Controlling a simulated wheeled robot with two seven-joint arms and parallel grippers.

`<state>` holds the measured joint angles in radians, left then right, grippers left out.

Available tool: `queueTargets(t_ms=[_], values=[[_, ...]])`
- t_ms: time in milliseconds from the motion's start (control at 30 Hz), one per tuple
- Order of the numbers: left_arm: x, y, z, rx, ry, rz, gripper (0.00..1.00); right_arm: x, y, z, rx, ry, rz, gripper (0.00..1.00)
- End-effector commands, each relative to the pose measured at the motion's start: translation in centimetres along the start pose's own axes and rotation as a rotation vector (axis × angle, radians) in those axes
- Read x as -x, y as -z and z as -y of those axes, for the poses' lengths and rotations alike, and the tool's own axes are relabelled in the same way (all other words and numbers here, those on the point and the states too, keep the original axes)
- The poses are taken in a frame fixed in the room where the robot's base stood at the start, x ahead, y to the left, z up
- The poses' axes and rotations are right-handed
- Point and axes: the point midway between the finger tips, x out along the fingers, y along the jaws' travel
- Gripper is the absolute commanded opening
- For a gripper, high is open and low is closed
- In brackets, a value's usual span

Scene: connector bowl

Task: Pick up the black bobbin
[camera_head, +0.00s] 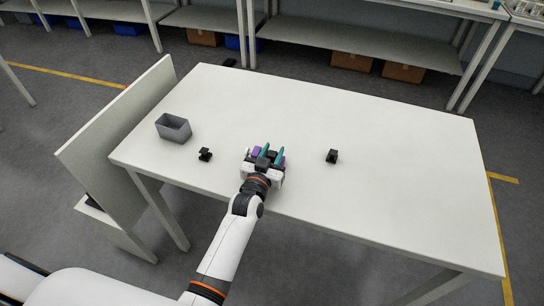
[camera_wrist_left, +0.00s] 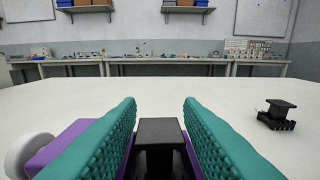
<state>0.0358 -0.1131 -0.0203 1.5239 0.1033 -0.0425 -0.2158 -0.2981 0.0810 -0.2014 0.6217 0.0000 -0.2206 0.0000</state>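Two small black parts lie on the white table. One, spool-like (camera_head: 205,154), is left of my left gripper, near the grey bin. The other (camera_head: 332,156) is to the right; in the wrist view it (camera_wrist_left: 277,114) shows a flat top, a narrower neck and a base with pins, like a bobbin. My left gripper (camera_head: 274,148) is low over the table between them, its teal fingers apart. In the wrist view a dark block (camera_wrist_left: 160,133) shows between the finger bases; I cannot tell whether it is part of my gripper. My right gripper is not in view.
An empty-looking grey bin (camera_head: 173,129) stands at the table's left end. The white table (camera_head: 400,140) is otherwise clear, with wide free room behind and to the right. A pale panel (camera_head: 120,140) stands beside the left edge. Shelving and benches line the back.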

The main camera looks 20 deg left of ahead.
Motion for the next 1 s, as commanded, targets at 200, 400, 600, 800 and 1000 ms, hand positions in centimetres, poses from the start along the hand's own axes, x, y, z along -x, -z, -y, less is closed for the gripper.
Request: queueTargets(t_ms=[200, 400, 600, 800, 1000], values=[[-1.6, 0.0, 0.0, 0.000, 0.000, 0.000, 0.33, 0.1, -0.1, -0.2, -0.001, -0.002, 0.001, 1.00], [-1.6, 0.0, -0.1, 0.000, -0.001, 0.000, 0.30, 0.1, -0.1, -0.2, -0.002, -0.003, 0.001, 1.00], [-1.6, 0.0, 0.0, 0.000, -0.001, 0.000, 0.00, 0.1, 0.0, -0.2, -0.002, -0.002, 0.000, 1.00], [-1.6, 0.0, 0.0, 0.000, -0.001, 0.000, 0.00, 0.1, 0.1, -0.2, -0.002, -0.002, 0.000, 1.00], [-1.5, -2.0, -0.1, 0.000, -0.001, 0.004, 0.00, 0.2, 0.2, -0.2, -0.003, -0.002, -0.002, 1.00]])
